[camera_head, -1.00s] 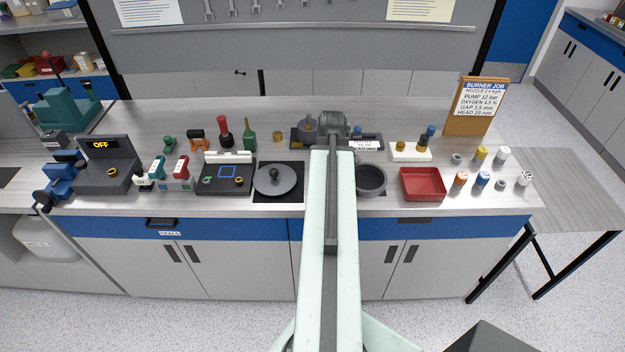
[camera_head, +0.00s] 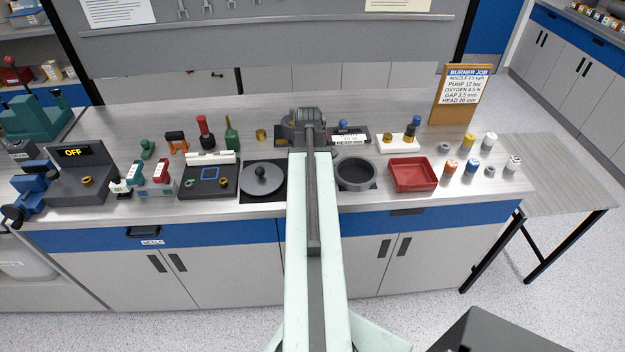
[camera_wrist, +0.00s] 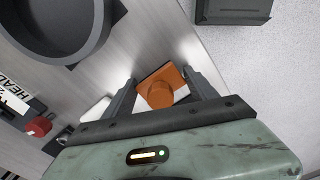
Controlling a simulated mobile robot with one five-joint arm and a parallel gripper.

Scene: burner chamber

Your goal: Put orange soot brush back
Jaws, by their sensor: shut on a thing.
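The orange soot brush (camera_wrist: 159,93) shows in the wrist view as an orange block with a round knob. My gripper (camera_wrist: 160,80) is shut on it, one finger on each side. In the head view my arm hides the brush, and my wrist is over the back middle of the bench. A red-handled brush (camera_head: 205,133) and a green one (camera_head: 231,134) stand at the back left of the bench. An orange and black item (camera_head: 177,141) is left of them.
The grey bowl (camera_head: 356,174) is right of my arm; it also shows in the wrist view (camera_wrist: 88,50). The lidded dark plate (camera_head: 262,181) is to the left. A red tray (camera_head: 413,174) and several small coloured bottles are at the right.

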